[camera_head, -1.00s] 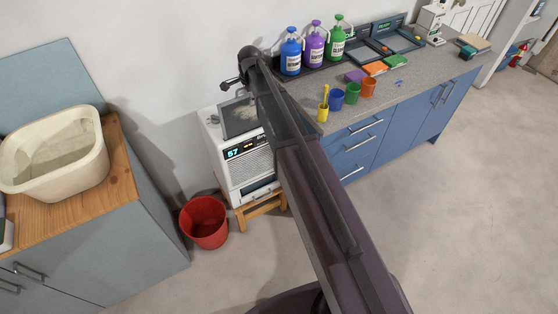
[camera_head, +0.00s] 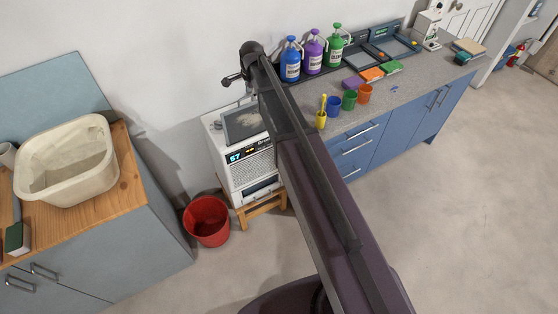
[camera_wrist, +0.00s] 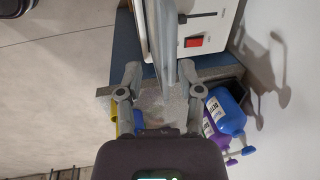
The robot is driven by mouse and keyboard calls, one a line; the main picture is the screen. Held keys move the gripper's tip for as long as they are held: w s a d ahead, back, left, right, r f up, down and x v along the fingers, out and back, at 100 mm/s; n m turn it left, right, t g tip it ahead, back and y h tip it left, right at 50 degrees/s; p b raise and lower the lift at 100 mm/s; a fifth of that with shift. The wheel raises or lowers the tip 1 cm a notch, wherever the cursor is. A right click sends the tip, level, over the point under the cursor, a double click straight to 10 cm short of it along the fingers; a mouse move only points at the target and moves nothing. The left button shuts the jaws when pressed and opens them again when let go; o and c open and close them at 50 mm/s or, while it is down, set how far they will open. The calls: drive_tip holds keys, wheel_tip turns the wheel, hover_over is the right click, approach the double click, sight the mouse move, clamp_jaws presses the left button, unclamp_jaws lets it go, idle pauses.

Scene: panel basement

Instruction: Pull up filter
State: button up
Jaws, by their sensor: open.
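The filter (camera_head: 243,122) is a dark-framed panel with a pale dusty patch, at the top of the white appliance (camera_head: 249,170). My gripper (camera_head: 232,82) is above it in the head view, small and partly hidden by my arm. In the wrist view my gripper (camera_wrist: 159,74) is open, with its two fingers apart. A thin grey frame edge (camera_wrist: 162,38), apparently the filter's, runs between the fingers. Contact between fingers and frame cannot be told. The appliance's white side with a red switch (camera_wrist: 193,42) shows to the right of the frame.
A red bucket (camera_head: 207,222) stands on the floor left of the appliance's wooden stand (camera_head: 263,206). A cream basin (camera_head: 69,190) is on the left cabinet. Bottles (camera_head: 290,66) and cups (camera_head: 333,107) stand on the right counter. Open floor lies at the right.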

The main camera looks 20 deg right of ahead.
drive_tip(key=shift+s+r+p, duration=0.6)
drive_tip(key=shift+r+p, duration=2.25)
drive_tip(key=shift+r, duration=0.3)
drive_tip(key=s+d+f+n+g+b, duration=0.1)
drive_tip(key=s+d+f+n+b, duration=0.1)
drive_tip(key=s+f+n+b, duration=0.5)
drive_tip(key=s+d+f+n+g+b, duration=0.1)
drive_tip(key=s+f+n+b, duration=0.5)
drive_tip(key=s+f+b, duration=0.5)
drive_tip(key=shift+s+d+f+n+h+b, duration=0.3)
drive_tip(key=shift+s+d+f+n+b, duration=0.15)
drive_tip(key=shift+s, duration=2.5)
drive_tip(key=shift+a, duration=0.1)
drive_tip(key=shift+s+n, duration=0.65)
drive_tip(key=shift+s, duration=0.5)
